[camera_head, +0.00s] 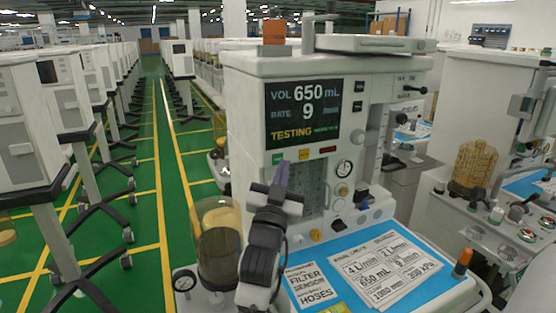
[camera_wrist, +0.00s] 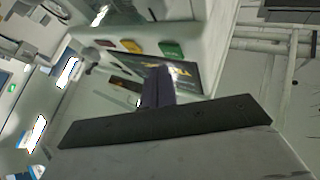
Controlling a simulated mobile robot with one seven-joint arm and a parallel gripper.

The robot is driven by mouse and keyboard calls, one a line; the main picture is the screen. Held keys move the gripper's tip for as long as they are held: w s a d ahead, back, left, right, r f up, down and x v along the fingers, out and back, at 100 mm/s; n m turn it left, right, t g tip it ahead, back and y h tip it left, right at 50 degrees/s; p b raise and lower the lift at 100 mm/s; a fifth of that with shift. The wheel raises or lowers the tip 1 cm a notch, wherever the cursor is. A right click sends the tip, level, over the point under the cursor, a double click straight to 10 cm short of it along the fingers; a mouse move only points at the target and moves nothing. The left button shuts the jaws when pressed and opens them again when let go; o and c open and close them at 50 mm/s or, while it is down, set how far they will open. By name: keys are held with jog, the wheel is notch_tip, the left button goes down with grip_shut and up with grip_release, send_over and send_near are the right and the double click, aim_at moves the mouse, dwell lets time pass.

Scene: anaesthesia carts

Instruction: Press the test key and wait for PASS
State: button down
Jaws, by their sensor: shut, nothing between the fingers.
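The anaesthesia cart's dark screen (camera_head: 305,112) reads VOL 650 mL, RATE 9 and, in yellow, TESTING; the small text beside that is too small to read. Below the screen is a row of a green key (camera_head: 277,160), a yellow key (camera_head: 304,154) and a red key (camera_head: 328,150); their lettering is not legible. My gripper (camera_head: 282,168) is shut and empty, with its purple fingers just below the green key. I cannot tell whether they touch it. In the wrist view the fingers (camera_wrist: 158,88) appear in front of the screen (camera_wrist: 190,75), apart from the green key (camera_wrist: 171,50).
A blue mat (camera_head: 355,238) with printed cards covers the cart's worktop. A canister with an amber top (camera_head: 218,215) stands left of my arm. Gauges and knobs sit right of the fingers. Other carts line the green floor aisle (camera_head: 145,180) at left; another stands at right.

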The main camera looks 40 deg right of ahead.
jog(key=shift+s+a, duration=0.2)
jog(key=shift+s, duration=0.6)
jog(key=shift+s+a, duration=0.2)
jog(key=shift+s, duration=0.55)
jog(key=shift+s+a, duration=0.2)
jog(key=shift+s, duration=0.6)
